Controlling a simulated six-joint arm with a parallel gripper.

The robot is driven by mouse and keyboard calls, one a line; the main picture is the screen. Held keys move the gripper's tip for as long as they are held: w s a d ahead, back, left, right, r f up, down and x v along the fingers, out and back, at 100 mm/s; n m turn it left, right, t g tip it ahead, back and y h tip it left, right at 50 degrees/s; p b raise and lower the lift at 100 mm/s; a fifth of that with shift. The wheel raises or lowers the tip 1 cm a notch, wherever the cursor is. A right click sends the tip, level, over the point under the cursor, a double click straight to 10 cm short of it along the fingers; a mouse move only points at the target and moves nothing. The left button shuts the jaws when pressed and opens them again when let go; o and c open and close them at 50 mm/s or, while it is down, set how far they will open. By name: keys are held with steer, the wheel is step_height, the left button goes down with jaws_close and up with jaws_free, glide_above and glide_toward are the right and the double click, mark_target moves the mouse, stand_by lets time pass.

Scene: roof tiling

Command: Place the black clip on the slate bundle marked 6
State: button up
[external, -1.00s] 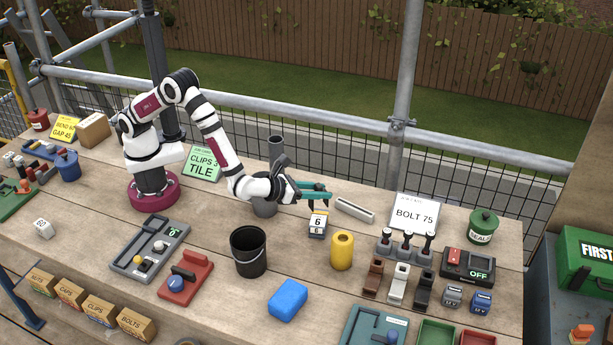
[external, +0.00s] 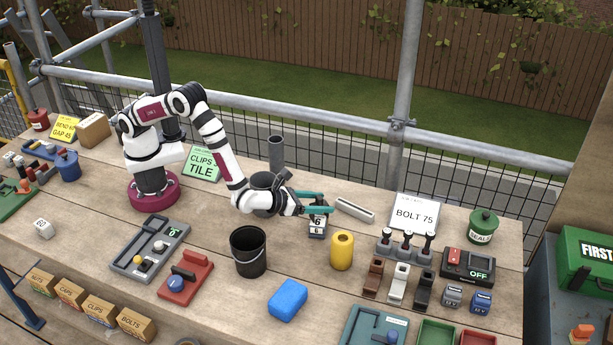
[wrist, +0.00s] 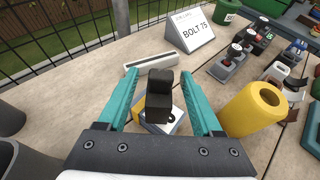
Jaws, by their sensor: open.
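The slate bundle marked 6 (external: 317,230) stands on the bench, its numbered face toward the external camera. In the wrist view its pale and yellow edges (wrist: 140,112) show around the black clip (wrist: 160,98). The clip appears to sit on top of the bundle, between my teal fingers, with a gap to each finger. My gripper (external: 328,202) is open and low around the clip, with its fingers on either side. Most of the bundle's top is hidden by the clip, and exact contact under it cannot be seen.
A yellow cylinder (external: 342,251) stands close at the bundle's right. A grey channel piece (external: 354,210) lies behind it, with the BOLT 75 sign (external: 414,214) beyond. A black bucket (external: 248,252) and blue block (external: 288,300) are nearer the front. Bare bench lies between these.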

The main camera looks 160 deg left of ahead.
steer(key=shift+d+r, duration=0.1)
steer(key=shift+r, duration=0.1)
steer(key=v, duration=1.2)
steer(key=s+d+r+n+g+h, duration=0.2)
steer(key=s+d+r+n, duration=0.4)
steer(key=s+d+r, duration=0.15)
steer(key=s+d+n+t+h, duration=0.1)
steer(key=s+d+n+h, duration=0.2)
steer(key=s+d, duration=0.4)
steer(key=s+d+r+n+h, duration=0.1)
steer(key=s+d+n+h, duration=0.2)
steer(key=d, duration=1)
steer(key=s+h, duration=0.3)
steer(key=s, duration=0.2)
steer(key=shift+d+r+t+h, duration=0.2)
steer(key=shift+r+t+h, duration=0.1)
steer(key=shift+t, duration=0.1)
